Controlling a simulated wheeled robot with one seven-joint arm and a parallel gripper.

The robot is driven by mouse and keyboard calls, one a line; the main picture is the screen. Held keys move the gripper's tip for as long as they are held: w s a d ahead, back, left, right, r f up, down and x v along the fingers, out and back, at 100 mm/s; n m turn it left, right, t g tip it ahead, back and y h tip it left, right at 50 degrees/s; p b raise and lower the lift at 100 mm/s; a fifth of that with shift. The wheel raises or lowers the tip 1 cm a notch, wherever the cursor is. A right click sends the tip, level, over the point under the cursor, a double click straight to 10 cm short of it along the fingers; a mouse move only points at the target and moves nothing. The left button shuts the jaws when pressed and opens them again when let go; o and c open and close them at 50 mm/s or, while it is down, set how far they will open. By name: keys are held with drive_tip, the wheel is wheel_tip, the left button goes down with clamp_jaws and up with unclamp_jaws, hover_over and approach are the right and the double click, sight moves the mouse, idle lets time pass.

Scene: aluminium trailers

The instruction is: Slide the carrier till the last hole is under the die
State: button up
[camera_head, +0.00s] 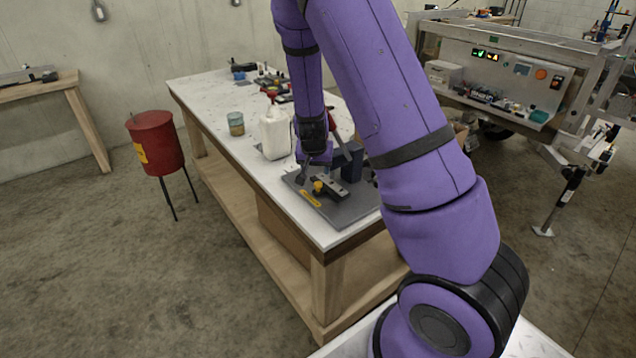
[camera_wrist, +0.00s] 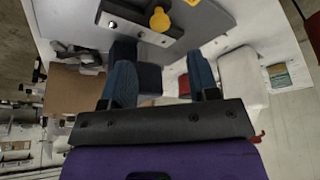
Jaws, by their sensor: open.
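The carrier (camera_head: 329,187) is a small pale metal bar with a dark end, on a grey plate on the bench. In the wrist view the carrier (camera_wrist: 140,29) runs across the top, with dark holes along it and a yellow knob (camera_wrist: 160,19) near its right part. My gripper (camera_head: 311,171) is just above and behind the carrier in the head view. In the wrist view its two blue fingers (camera_wrist: 161,80) are apart, with no part held, and the carrier lies beyond their tips. A dark blue block (camera_head: 351,162) stands beside it. I cannot make out the die.
The grey plate (camera_head: 350,211) lies near the bench's front corner, with a yellow strip (camera_head: 310,198) on it. A white jug (camera_head: 274,133) and a glass jar (camera_head: 236,123) stand behind on the bench (camera_head: 212,100). A red bin (camera_head: 156,142) stands on the floor at left.

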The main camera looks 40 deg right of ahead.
sight(318, 183)
drive_tip(key=x, duration=0.8)
drive_tip(key=shift+f, duration=0.4)
clamp_jaws()
drive_tip(key=s, duration=0.5)
drive_tip(key=shift+d, duration=0.1)
unclamp_jaws()
